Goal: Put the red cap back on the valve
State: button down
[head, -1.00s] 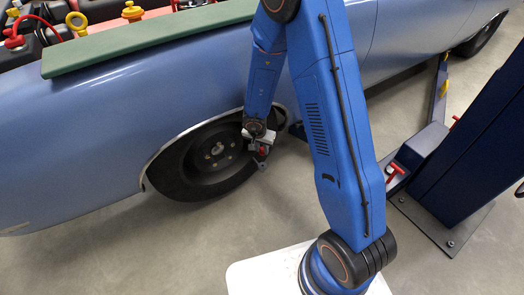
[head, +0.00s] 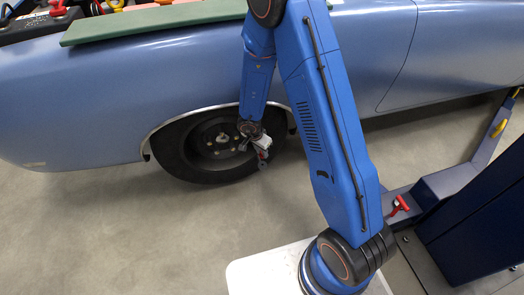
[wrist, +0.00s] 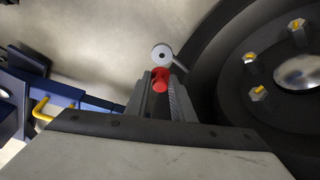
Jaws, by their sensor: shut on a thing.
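The red cap (wrist: 160,78) is between the fingers of my gripper (wrist: 160,100) in the wrist view, and the gripper is shut on it. In the head view my gripper (head: 262,149) is low in front of the right side of the car's dark wheel (head: 185,160), with the red cap (head: 263,155) at its tip. A small grey round piece with a dark centre (wrist: 162,54) shows just beyond the cap, with a short arm on its right. I cannot tell whether it is the valve or whether it touches the cap. No other valve is clearly visible.
The blue car (head: 90,110) spans the back. Wheel nuts with yellow marks (wrist: 258,93) are right in the wrist view. A dark blue lift post (head: 480,200) and its arm with a red handle (head: 399,204) stand right. Grey floor (head: 110,230) is open at left.

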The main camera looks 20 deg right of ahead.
jog(key=shift+f, duration=0.1)
jog(key=shift+f, duration=3.1)
jog(key=shift+a+f, duration=0.1)
jog(key=c, duration=1)
grip_release()
jog(key=shift+r, duration=3.55)
grip_shut()
